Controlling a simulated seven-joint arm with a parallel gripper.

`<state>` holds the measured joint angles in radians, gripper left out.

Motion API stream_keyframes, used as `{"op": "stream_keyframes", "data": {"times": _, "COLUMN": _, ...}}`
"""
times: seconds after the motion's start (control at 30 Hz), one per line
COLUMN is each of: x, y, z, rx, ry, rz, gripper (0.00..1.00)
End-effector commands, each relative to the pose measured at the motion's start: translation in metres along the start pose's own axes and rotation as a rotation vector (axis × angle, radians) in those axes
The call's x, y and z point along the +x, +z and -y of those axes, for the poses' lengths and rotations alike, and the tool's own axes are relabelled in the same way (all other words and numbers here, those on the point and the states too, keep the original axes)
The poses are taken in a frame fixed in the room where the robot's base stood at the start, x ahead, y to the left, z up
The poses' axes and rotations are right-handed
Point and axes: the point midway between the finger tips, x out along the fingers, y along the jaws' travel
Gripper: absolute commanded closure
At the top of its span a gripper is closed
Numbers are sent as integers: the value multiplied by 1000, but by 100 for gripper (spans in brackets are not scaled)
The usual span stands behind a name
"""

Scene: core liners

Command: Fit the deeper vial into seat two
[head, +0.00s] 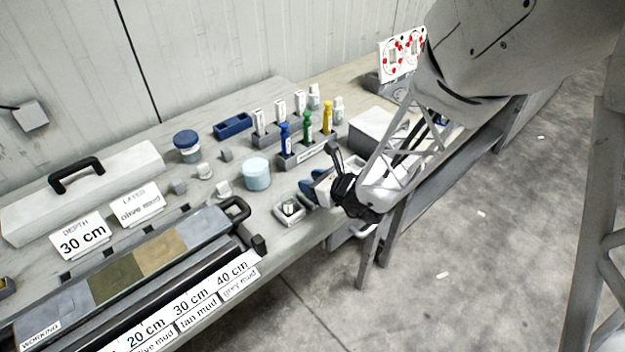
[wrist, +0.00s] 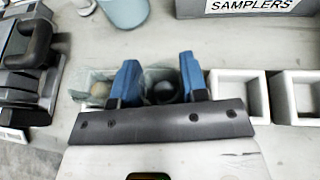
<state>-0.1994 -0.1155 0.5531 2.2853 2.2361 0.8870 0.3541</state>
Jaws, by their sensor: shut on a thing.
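My gripper (wrist: 160,82) has two blue fingers, shut on a round, dark-topped vial (wrist: 164,92) over a row of pale square seats. The bar across the fingers hides the vial's lower part, so I cannot tell whether it is inside a seat. Left of the fingers, a beige-topped round thing (wrist: 98,91) sits in the left end of the row. To the right are two empty-looking seats, one nearer (wrist: 234,92) and one at the edge (wrist: 297,92). In the head view my gripper (head: 313,188) is at the bench's front edge beside a small white seat (head: 289,210). No seat numbers are readable.
A sampler rack (head: 307,155) with blue, green and yellow tools stands behind my gripper. A pale blue cup (head: 257,174) is to its left. A core tray (head: 130,265) with a black handle lies at the left front. Labelled white bottles stand farther back.

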Motion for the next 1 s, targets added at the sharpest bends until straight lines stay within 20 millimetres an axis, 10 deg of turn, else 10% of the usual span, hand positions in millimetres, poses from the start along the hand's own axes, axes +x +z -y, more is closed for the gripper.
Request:
{"op": "stream_keyframes", "data": {"times": 0.4, "x": 1, "y": -3, "z": 0, "rx": 0, "ry": 0, "rz": 0, "gripper": 82}}
{"op": "stream_keyframes", "data": {"times": 0.43, "x": 1, "y": -3, "z": 0, "rx": 0, "ry": 0, "rz": 0, "gripper": 55}}
{"op": "stream_keyframes", "data": {"times": 0.57, "x": 1, "y": -2, "z": 0, "rx": 0, "ry": 0, "rz": 0, "gripper": 35}}
{"op": "stream_keyframes", "data": {"times": 1.0, "x": 0, "y": 1, "z": 0, "rx": -1, "ry": 0, "rz": 0, "gripper": 34}}
